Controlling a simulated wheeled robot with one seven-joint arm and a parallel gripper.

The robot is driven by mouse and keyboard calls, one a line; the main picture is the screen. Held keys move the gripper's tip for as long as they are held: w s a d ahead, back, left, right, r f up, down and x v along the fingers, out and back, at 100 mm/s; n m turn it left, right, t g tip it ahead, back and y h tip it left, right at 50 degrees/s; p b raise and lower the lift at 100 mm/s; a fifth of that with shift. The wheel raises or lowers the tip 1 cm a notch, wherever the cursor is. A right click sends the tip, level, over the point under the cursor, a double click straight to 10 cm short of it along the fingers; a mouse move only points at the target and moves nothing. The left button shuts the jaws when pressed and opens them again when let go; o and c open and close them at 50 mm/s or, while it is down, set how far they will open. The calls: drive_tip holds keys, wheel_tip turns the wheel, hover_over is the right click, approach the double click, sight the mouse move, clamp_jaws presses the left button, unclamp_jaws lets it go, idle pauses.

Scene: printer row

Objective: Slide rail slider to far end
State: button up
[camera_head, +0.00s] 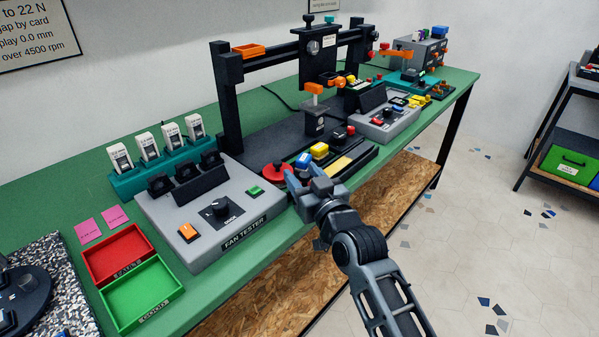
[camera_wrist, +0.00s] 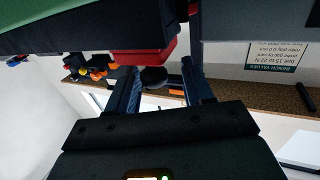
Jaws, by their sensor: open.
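A dark gantry machine stands on the green bench, with a black carriage (camera_head: 320,45) on its crossbar rail (camera_head: 275,58). The carriage sits toward the right part of the rail; I cannot tell for sure that it is the rail slider. Contact cannot be made out.
A grey fan tester (camera_head: 210,215) stands left of my gripper, with red (camera_head: 118,254) and green (camera_head: 142,293) trays further left. More devices stand along the bench to the right. Open floor (camera_head: 450,230) lies in front.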

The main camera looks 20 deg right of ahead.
sight(304, 178)
drive_tip(key=s, duration=0.5)
drive_tip(key=shift+s+d+b, duration=0.25)
drive_tip(key=shift+s+b, duration=0.05)
drive_tip(key=shift+b, duration=0.1)
drive_tip(key=s+d+f+m+g+h, duration=0.1)
drive_tip(key=s+f, duration=0.3)
drive_tip(key=s, duration=0.8)
drive_tip(key=s+d+f+m+h, duration=0.1)
drive_tip(key=s+f, duration=0.3)
drive_tip(key=s, duration=0.7)
drive_tip(key=s+r+g, duration=0.1)
drive_tip(key=s+r, duration=0.2)
drive_tip(key=s, duration=0.8)
drive_tip(key=s+d+r+g, duration=0.1)
drive_tip(key=s+r, duration=0.3)
drive_tip(key=s, duration=0.7)
drive_tip(key=shift+s+r+n, duration=0.15)
drive_tip(key=shift+s+n, duration=0.15)
